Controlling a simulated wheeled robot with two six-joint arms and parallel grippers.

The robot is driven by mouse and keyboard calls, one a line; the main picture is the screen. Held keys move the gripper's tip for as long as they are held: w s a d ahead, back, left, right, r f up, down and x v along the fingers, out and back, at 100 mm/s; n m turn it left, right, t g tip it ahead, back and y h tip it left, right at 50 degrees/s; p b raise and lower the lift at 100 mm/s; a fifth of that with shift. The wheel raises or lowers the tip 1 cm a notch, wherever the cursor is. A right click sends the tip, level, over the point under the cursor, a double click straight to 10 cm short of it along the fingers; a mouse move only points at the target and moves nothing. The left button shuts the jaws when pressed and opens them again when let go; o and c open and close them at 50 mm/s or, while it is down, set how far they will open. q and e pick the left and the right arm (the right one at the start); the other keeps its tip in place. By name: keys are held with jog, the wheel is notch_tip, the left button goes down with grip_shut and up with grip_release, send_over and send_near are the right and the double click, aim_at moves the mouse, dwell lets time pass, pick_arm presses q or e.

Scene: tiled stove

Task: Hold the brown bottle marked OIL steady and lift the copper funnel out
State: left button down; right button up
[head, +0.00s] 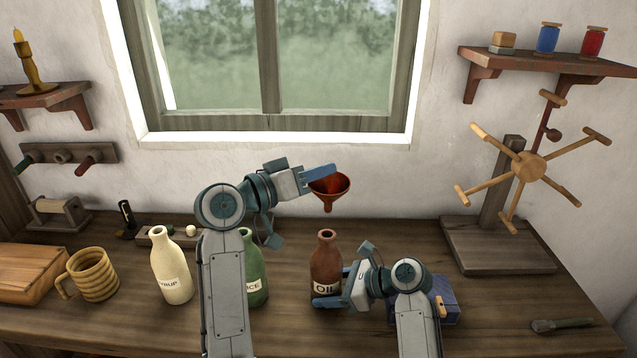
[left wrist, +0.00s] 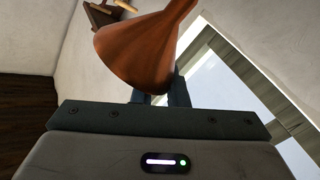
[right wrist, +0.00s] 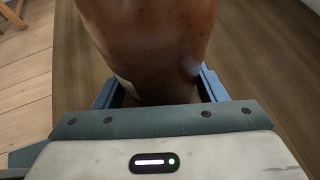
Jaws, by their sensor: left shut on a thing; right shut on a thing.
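The copper funnel (head: 331,189) is in the air above the brown bottle marked OIL (head: 326,258), its spout clear of the bottle's mouth. My left gripper (head: 318,174) is shut on the funnel's rim; the funnel (left wrist: 140,50) also fills the upper middle of the left wrist view. The brown bottle stands upright on the table. My right gripper (head: 330,300) is shut around its lower part, and the bottle (right wrist: 150,45) fills the top of the right wrist view. My right gripper partly covers the label.
A cream bottle (head: 171,268) and a green bottle (head: 254,270) stand left of the brown one; my left arm partly hides the green one. A blue box (head: 447,300) is behind my right arm. A wooden winder (head: 497,250) stands right. A brush (head: 562,324) lies front right.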

pick_arm(q)
jog(key=shift+r, duration=0.3)
pick_arm(e)
jog(key=o, duration=0.8)
jog(key=shift+o, duration=0.2)
jog(key=v, duration=1.2)
jog(key=shift+f, duration=0.1)
pick_arm(q)
jog(key=shift+d, duration=0.1)
pick_arm(e)
jog(key=shift+d, duration=0.15)
